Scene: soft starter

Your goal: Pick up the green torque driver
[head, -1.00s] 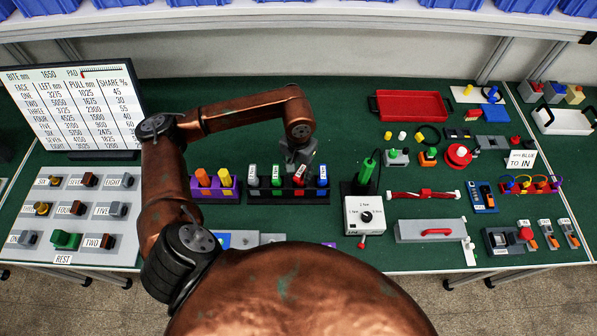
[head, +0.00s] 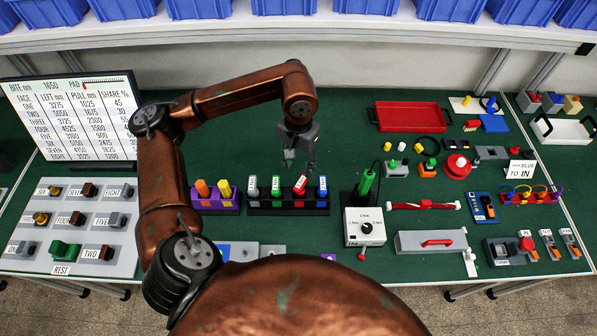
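A black rack (head: 290,208) holds several upright drivers with white labels. A different green-handled tool (head: 366,184) with a cable stands in a black holder to the right. My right gripper is out of view.
A purple rack (head: 215,204) with orange and yellow handles stands left of the black rack. A white dial box (head: 365,227) is to the right. A red tray (head: 411,116) lies at the back. The green mat behind the black rack is mostly clear.

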